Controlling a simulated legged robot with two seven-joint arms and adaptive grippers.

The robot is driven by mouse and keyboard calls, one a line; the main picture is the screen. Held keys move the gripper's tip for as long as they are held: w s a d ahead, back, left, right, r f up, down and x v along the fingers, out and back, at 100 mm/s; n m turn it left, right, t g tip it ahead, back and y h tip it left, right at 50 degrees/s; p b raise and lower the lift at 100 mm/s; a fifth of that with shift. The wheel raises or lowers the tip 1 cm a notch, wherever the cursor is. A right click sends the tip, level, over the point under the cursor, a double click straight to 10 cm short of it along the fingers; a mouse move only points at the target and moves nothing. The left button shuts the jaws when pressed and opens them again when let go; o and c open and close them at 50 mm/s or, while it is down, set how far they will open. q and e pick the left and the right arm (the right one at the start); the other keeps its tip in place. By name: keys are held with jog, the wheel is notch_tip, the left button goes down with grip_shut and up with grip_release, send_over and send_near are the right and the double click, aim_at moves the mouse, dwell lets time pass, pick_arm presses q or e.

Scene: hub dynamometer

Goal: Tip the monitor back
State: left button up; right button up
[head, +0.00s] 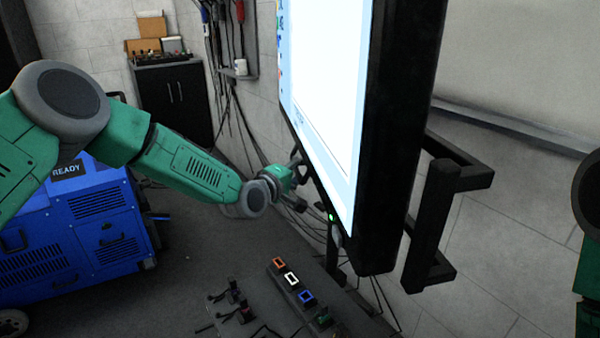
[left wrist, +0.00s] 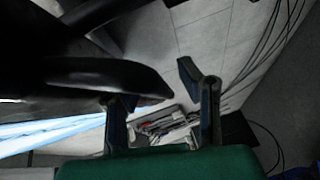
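The monitor (head: 405,130) is a large screen in a thick black frame, seen at a steep angle with its bright white face (head: 325,75) to the left. A black handle-like bar (head: 440,215) stands off its right side. My left gripper (head: 298,184) is at the monitor's lower left edge; contact cannot be told. In the left wrist view its two fingers (left wrist: 155,88) stand apart. A dark rounded bar (left wrist: 105,75) passes by the left finger and hides its tip. The screen's glow (left wrist: 50,132) shows at lower left. My right gripper is out of view.
A black strip with coloured square sockets (head: 292,280) lies below the monitor, with cables and plugs (head: 238,305) beside it. A blue machine marked READY (head: 75,230) stands at left. A black cabinet (head: 175,95) is behind. Cables hang along the wall; grey floor (head: 180,270) is clear between.

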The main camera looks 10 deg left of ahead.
pick_arm(q)
jog(key=shift+a, duration=0.35)
jog(key=c, duration=0.6)
jog(key=shift+a, duration=0.2)
grip_shut()
jog(key=shift+m+g+y, duration=0.3)
jog(key=shift+m+g, duration=0.2)
jog(key=shift+g, duration=0.1)
jog(key=a+p, duration=0.1)
jog(key=s+a+p, duration=0.1)
jog(key=a+p, duration=0.1)
jog(key=a, duration=0.1)
jog(key=shift+s+r, duration=0.25)
jog(key=shift+s, duration=0.1)
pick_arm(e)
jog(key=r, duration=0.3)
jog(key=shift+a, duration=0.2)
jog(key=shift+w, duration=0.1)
pick_arm(q)
jog(key=o, duration=0.6)
grip_release()
jog(key=shift+s+a+r, duration=0.1)
jog(key=shift+a, duration=0.05)
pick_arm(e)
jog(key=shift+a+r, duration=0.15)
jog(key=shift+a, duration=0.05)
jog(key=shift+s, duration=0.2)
